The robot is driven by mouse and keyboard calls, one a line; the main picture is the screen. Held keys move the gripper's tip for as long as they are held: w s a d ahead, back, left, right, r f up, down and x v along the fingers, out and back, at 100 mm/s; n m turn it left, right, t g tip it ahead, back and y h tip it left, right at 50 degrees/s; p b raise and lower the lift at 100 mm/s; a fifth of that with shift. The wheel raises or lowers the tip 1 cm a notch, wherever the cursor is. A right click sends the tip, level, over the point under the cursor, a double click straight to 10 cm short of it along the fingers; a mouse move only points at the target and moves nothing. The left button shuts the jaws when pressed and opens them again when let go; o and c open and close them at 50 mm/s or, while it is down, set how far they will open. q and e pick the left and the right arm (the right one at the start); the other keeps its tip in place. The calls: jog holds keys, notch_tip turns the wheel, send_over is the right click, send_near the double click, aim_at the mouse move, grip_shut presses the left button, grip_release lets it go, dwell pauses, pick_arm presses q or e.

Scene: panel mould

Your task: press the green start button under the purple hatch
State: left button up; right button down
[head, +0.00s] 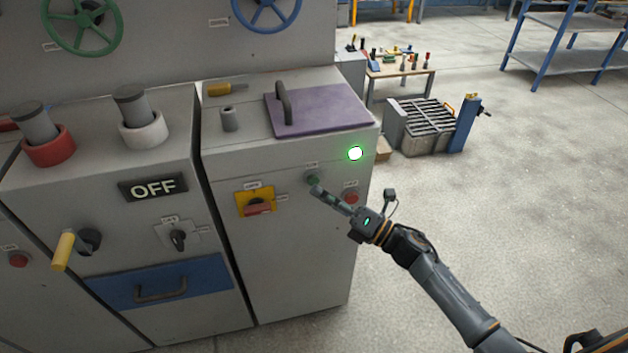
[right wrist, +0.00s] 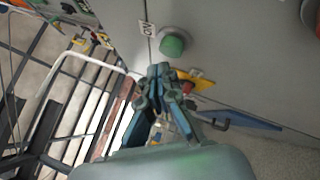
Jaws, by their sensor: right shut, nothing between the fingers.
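The purple hatch (head: 335,108) with its dark handle lies closed on top of the right-hand grey cabinet. The green start button (head: 313,180) is on that cabinet's front below the hatch, partly covered by my fingertips. My right gripper (head: 318,191) is shut and empty, its tips at the button's lower right. In the right wrist view the round green button (right wrist: 172,46) stands just beyond the shut fingertips (right wrist: 159,72), slightly to their right. I cannot tell whether they touch. A round lamp (head: 355,153) glows white with a green rim, above and right of the button. My left gripper is not in view.
A red button (head: 352,197) sits right of the green one. A yellow plate with a red rotary switch (head: 257,203) is to the left. The neighbouring cabinet has an OFF sign (head: 153,187) and a yellow-handled lever (head: 64,250). Open floor lies to the right.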

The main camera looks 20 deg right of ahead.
jog(key=s+p, duration=0.1)
jog(key=s, duration=0.4)
jog(key=shift+a, duration=0.15)
dwell(0.3)
dwell(0.5)
